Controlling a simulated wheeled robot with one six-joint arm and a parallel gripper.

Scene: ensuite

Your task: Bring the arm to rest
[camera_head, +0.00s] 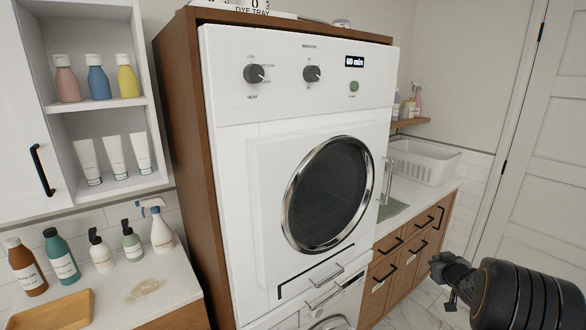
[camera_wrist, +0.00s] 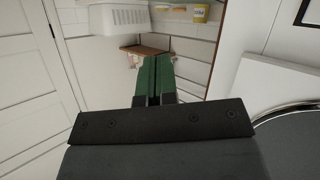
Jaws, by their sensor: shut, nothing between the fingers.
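My gripper (camera_head: 438,267) is at the lower right of the head view, in front of the wooden drawers and to the right of the white dryer (camera_head: 225,150). In the wrist view its green fingers (camera_wrist: 153,78) lie together, shut, with nothing visible between them. The dryer's round door (camera_head: 328,195) looks closed, and its display (camera_head: 354,61) reads 60 min. The gripper appears apart from the dryer.
Wooden drawers (camera_head: 412,250) with black handles stand right of the dryer, under a counter with a white basket (camera_head: 425,160). A white door (camera_head: 535,150) is at the far right. Bottles and a wooden tray (camera_head: 55,310) sit on the left counter.

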